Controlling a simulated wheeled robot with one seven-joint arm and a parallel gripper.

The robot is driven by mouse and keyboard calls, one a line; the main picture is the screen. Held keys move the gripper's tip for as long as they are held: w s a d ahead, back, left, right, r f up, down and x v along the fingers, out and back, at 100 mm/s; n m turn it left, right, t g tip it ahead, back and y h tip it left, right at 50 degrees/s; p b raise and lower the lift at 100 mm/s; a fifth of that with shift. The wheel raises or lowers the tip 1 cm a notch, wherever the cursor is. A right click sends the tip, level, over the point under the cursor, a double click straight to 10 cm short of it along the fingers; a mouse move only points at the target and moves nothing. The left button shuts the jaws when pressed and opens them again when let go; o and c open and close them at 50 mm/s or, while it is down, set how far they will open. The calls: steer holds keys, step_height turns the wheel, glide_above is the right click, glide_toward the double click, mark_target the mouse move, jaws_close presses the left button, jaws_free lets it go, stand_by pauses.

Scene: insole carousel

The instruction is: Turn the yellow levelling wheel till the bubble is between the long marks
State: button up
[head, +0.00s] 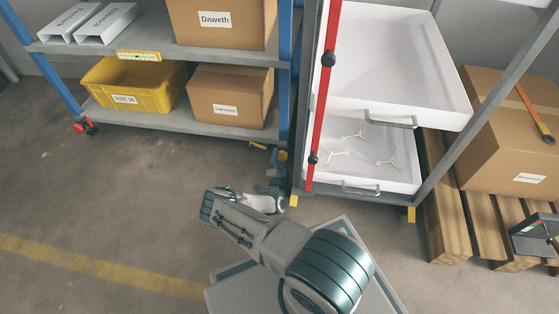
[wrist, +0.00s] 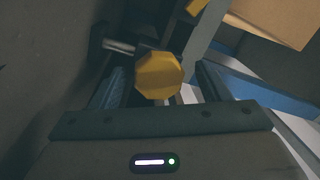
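The yellow levelling wheel (wrist: 158,76) is faceted and sits at the end of a dark fitting in the wrist view. My gripper (wrist: 160,88) is open, with one dark finger on each side of the wheel and visible gaps between. In the head view my gripper (head: 276,172) is low at the foot of the blue rack's right post, and I cannot make out the wheel clearly there. A yellow strip (head: 139,56), apparently the level, is on the rack's upper shelf edge. Its bubble and marks are too small to read.
The blue rack (head: 150,44) holds boxes and a yellow bin (head: 134,86). A grey rack with white trays (head: 392,60) stands close to the right of my gripper. A pallet (head: 480,225) is further right. The floor at left is clear.

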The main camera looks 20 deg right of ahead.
steer(key=shift+s+d, duration=0.1)
steer(key=shift+d, duration=0.05)
steer(key=shift+s, duration=0.25)
steer(key=p+v, duration=0.2)
steer(key=v, duration=1.1)
steer(key=shift+a, duration=0.25)
